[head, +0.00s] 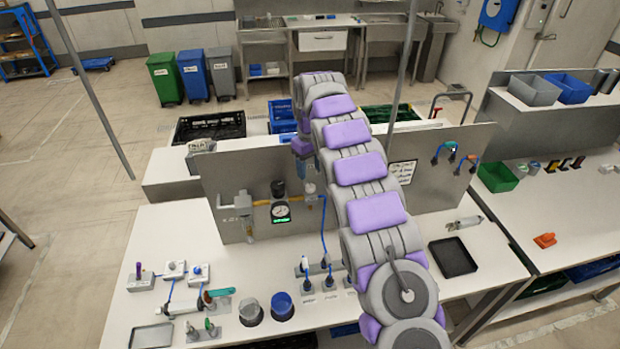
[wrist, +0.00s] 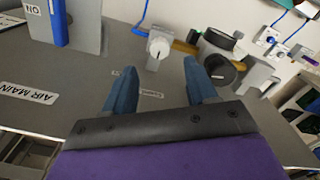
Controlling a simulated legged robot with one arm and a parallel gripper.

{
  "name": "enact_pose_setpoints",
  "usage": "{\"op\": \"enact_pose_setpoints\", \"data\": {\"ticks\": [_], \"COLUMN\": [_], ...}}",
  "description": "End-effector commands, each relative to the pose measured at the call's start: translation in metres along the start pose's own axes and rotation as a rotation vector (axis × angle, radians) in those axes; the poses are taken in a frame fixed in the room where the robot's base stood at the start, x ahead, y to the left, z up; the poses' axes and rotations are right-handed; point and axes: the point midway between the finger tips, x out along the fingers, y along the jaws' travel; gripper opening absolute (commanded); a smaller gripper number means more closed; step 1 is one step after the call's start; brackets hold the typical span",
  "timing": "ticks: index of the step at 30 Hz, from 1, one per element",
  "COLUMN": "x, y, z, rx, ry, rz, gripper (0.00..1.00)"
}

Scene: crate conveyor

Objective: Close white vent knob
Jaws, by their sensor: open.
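The white vent knob (wrist: 159,48) is on a grey block fixed to the grey panel in the wrist view. It faces the camera, and a small pointer mark shows on it. In the head view a small pale fitting right of the gauge, under the end of my arm, seems to be the same knob (head: 310,188). My gripper (wrist: 159,67) is open and empty. Its two blue fingers stand left and right of the knob in the wrist picture, and the knob shows between and beyond the tips. I see no contact.
A black knob (wrist: 218,70) sits close to the right finger, with the round gauge (head: 281,211) near it. A brass pipe (wrist: 185,46) and blue tubing (head: 323,228) run beside the white knob. The panel (head: 228,178) stands upright on the white bench (head: 165,228).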

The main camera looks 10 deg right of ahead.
Motion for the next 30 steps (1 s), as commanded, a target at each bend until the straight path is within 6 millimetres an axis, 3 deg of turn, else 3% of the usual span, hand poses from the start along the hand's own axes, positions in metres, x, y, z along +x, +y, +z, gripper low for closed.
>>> {"op": "enact_pose_setpoints", "data": {"ticks": [12,18,30], "x": [-0.050,-0.088,-0.108], "y": [0.001,-0.001,0.001], "z": [-0.001,-0.001,-0.001], "rx": [0.001,-0.001,0.001], "ry": [0.004,0.000,-0.001], "rz": [0.002,0.000,0.001], "gripper": [0.57,0.57,0.57]}}
